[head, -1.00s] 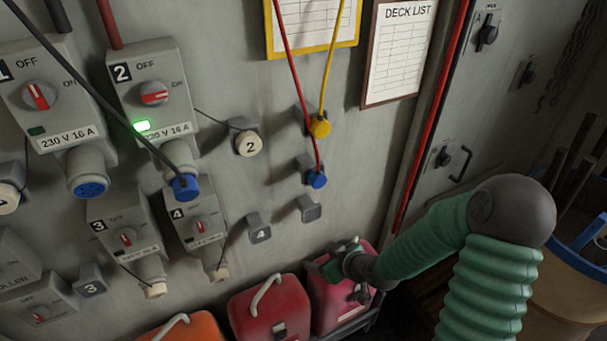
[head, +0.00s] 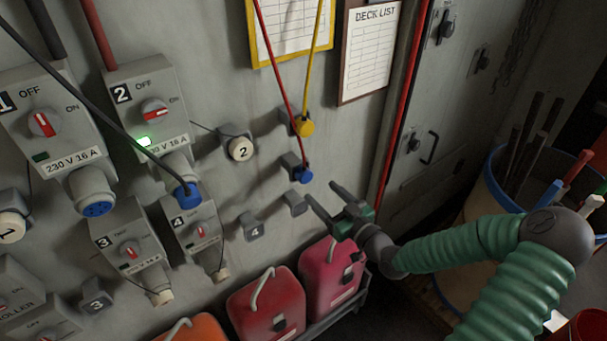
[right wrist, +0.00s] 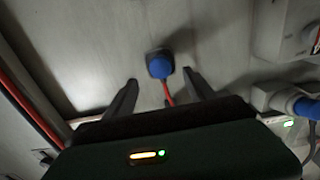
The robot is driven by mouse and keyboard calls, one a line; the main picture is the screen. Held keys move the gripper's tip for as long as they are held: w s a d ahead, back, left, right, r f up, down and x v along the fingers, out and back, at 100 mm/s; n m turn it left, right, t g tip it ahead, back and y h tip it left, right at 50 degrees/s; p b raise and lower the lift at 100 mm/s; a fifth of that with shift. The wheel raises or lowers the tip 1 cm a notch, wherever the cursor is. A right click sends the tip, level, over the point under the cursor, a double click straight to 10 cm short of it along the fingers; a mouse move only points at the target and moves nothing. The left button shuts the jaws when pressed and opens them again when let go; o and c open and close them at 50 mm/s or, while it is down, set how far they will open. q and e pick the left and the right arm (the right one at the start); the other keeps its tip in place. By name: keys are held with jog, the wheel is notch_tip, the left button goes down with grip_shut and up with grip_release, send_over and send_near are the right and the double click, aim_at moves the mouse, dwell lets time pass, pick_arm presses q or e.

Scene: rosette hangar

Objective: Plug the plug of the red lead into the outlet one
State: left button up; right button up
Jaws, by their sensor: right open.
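The blue plug (head: 304,175) of the red lead (head: 277,70) sits in a grey holder on the wall, below a yellow plug. Outlet one (head: 92,195) is a blue-faced socket under the box marked 1, at the left; it is uncovered and empty. My right gripper (head: 320,192) is open and empty, just below and right of the blue plug, fingers pointing to the wall. In the right wrist view the blue plug (right wrist: 160,64) shows just beyond and between the open fingertips (right wrist: 159,78), apart from them. My left gripper is not in view.
A blue plug (head: 187,193) on a dark lead fills outlet two, whose box shows a lit green lamp; the dark lead crosses in front of box 1. The yellow plug (head: 303,126) hangs close above. Red canisters (head: 331,276) stand below my right gripper.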

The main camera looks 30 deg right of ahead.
aim_at(310, 178)
jog(key=w, duration=0.1)
jog(key=w+a, duration=0.1)
jog(key=w, duration=0.1)
jog(key=shift+w+a+r+b, duration=0.1)
jog(key=shift+w+b, duration=0.15)
jog(key=shift+b, duration=0.15)
jog(key=w, duration=0.1)
jog(key=w+d, duration=0.1)
jog(key=w, duration=0.1)
jog(key=w+b, duration=0.1)
jog(key=shift+w+d+f, duration=0.15)
jog(key=shift+d+f, duration=0.05)
jog(key=shift+f, duration=0.05)
jog(key=shift+w, duration=0.2)
jog(key=shift+a, duration=0.1)
jog(key=shift+a+r, duration=0.25)
jog(key=shift+a, duration=0.25)
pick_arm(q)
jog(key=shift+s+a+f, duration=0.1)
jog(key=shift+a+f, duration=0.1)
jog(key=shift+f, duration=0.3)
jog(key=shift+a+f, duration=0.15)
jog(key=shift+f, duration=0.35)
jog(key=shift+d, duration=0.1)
pick_arm(e)
jog(key=shift+d, duration=0.1)
jog(key=shift+d+f, duration=0.15)
jog(key=shift+d, duration=0.4)
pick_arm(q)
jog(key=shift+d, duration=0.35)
